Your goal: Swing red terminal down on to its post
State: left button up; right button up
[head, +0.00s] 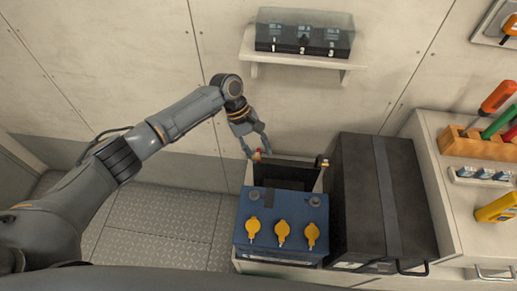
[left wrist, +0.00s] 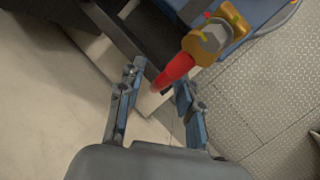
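The red terminal (head: 259,154) is at the back left corner of the blue battery (head: 282,221), raised above its top. In the left wrist view the terminal (left wrist: 213,36) shows a brass clamp with a bolt and a red sleeve (left wrist: 174,71). The battery has a round grey post (head: 253,197) at its back left and another (head: 314,201) at its back right. My left gripper (head: 256,155) is at the red terminal. In the left wrist view my left gripper (left wrist: 157,82) has its fingers apart, with the sleeve's end between or just beyond the tips; contact is unclear. My right gripper is out of view.
The battery sits in an open box (head: 246,174). A second, dark terminal (head: 322,162) stands at its back right. A large black strapped box (head: 383,200) stands close on the right. A wall shelf (head: 345,62) holds a dark case above. Floor is clear at left.

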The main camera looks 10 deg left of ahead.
pick_arm(q)
grip_shut()
jog(key=shift+s+r+p, duration=0.1)
jog(key=shift+r+p, duration=0.05)
jog(key=shift+p, duration=0.2)
jog(key=s+f+m+t+p, duration=0.2)
jog(key=s+f+t+p, duration=0.2)
jog(key=t+p, duration=0.4)
jog(key=shift+s+f+m+t+p, duration=0.3)
jog(key=shift+s+t, duration=0.5)
jog(key=shift+t, duration=1.1)
grip_release()
jog(key=shift+r, duration=0.1)
